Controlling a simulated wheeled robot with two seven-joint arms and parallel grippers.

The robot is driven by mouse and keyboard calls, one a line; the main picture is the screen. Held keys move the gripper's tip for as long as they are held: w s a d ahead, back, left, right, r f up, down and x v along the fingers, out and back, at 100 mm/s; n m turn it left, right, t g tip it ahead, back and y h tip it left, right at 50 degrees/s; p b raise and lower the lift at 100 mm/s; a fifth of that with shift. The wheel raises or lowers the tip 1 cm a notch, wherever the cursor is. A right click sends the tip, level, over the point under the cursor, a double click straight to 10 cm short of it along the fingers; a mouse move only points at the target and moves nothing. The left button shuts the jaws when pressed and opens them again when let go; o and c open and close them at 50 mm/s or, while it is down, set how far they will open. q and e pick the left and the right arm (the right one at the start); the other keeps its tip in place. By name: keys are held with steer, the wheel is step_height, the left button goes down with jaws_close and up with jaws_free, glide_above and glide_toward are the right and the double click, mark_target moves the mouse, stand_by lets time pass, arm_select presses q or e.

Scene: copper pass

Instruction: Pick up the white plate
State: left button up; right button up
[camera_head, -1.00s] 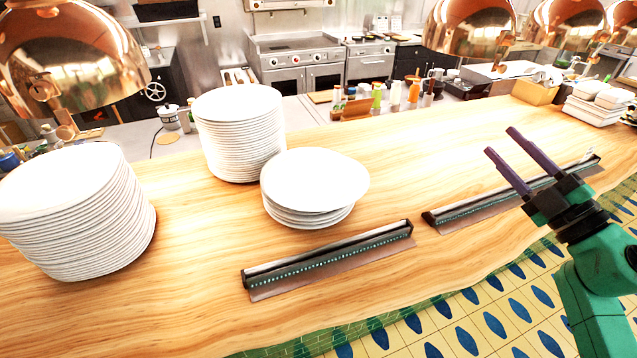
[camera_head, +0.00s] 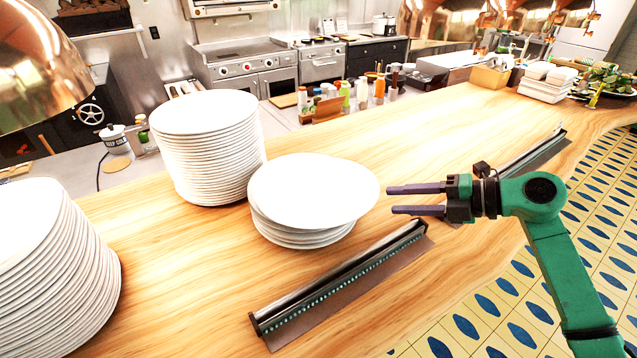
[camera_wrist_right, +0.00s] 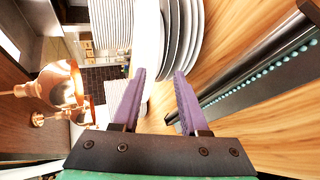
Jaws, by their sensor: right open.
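A short stack of white plates stands on the wooden counter in the middle of the head view; its top white plate (camera_head: 313,190) sits slightly off-centre on the ones below. My right gripper (camera_head: 390,199) is open and empty, just right of this stack, its two purple fingers pointing left at the plate's right edge. A small gap seems to remain in the head view. In the right wrist view the fingers (camera_wrist_right: 158,75) stand apart, with the plate rims (camera_wrist_right: 184,40) just beyond and between them. My left gripper is not in view.
A tall plate stack (camera_head: 207,150) stands behind left, another (camera_head: 45,270) at the far left. A dark rail (camera_head: 340,280) lies on the wooden counter (camera_head: 190,290) in front of the short stack. A copper lamp (camera_head: 35,70) hangs at upper left.

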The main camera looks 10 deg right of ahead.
mark_target(369, 197)
steer(key=p+x, duration=0.2)
steer(key=x, duration=0.1)
steer(key=r+p+x, duration=0.1)
steer(key=x, duration=0.2)
steer(key=shift+w+a+p, duration=0.2)
steer(key=shift+a+p, duration=0.15)
steer(key=shift+a, duration=0.05)
steer(key=shift+w+a+f, duration=0.15)
steer(key=shift+f, duration=0.35)
jaws_close()
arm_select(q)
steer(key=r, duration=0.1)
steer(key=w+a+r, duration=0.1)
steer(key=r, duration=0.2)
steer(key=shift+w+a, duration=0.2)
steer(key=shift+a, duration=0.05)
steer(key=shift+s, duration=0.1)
arm_select(e)
steer(key=shift+r, duration=0.2)
